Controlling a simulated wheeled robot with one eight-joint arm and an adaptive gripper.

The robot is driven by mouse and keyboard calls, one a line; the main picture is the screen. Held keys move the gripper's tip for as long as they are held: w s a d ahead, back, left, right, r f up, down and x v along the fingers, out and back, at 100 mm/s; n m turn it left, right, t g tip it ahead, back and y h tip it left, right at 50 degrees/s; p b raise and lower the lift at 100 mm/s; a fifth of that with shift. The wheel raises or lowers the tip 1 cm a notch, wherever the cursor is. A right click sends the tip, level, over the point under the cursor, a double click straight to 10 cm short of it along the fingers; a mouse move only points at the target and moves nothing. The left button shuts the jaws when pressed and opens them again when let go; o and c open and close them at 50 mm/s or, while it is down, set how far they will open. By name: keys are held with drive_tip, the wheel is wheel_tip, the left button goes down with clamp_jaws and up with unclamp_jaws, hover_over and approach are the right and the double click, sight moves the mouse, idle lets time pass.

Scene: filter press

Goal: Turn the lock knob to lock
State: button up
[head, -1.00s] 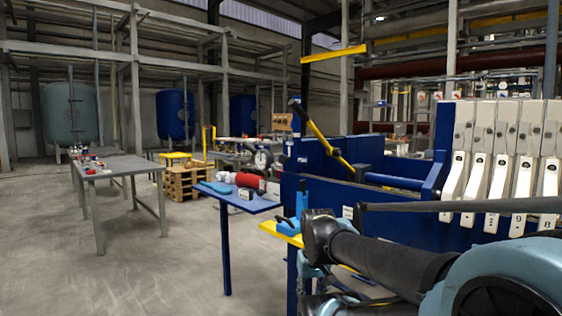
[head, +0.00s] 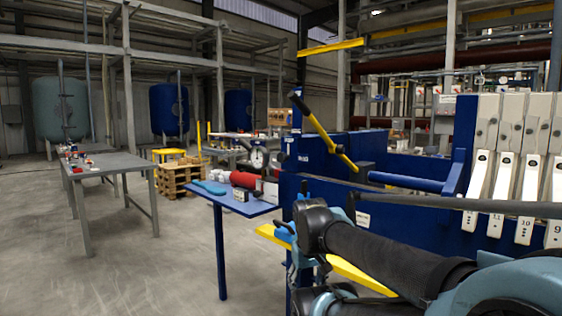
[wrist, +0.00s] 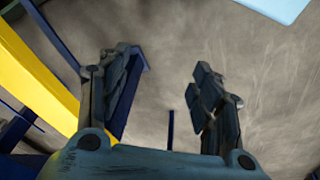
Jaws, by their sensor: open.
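I cannot make out the lock knob for certain in either view. A small bright blue part (head: 285,231) sits at the end of the yellow bar (head: 360,277) in the head view, beside my wrist; I cannot tell what it is. My gripper (wrist: 163,68) is open and empty in the wrist view, its two dark fingers wide apart over bare concrete floor. The yellow bar (wrist: 42,75) runs down the left side of that view, close to the left finger. In the head view my own arm hides most of the gripper.
The blue filter press frame (head: 330,205) and its white plates (head: 505,195) stand close on the right. A yellow and black lever (head: 322,130) leans above the frame. A small blue table (head: 232,205) with a red cylinder (head: 243,180) stands left of my arm.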

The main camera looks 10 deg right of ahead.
drive_tip(key=w+d+r+n+h, duration=0.5)
drive_tip(key=w+r, duration=0.3)
drive_tip(key=w, duration=0.1)
drive_tip(key=n+t+h, duration=0.8)
drive_tip(key=n+h, duration=0.1)
drive_tip(key=n, duration=0.1)
approach(280, 158)
drive_tip(key=x, duration=1.1)
drive_tip(key=shift+w+d+f, duration=0.1)
drive_tip(key=shift+w+d, duration=0.05)
drive_tip(key=shift+w, duration=0.05)
drive_tip(key=shift+c, duration=0.6)
drive_tip(key=c, duration=1)
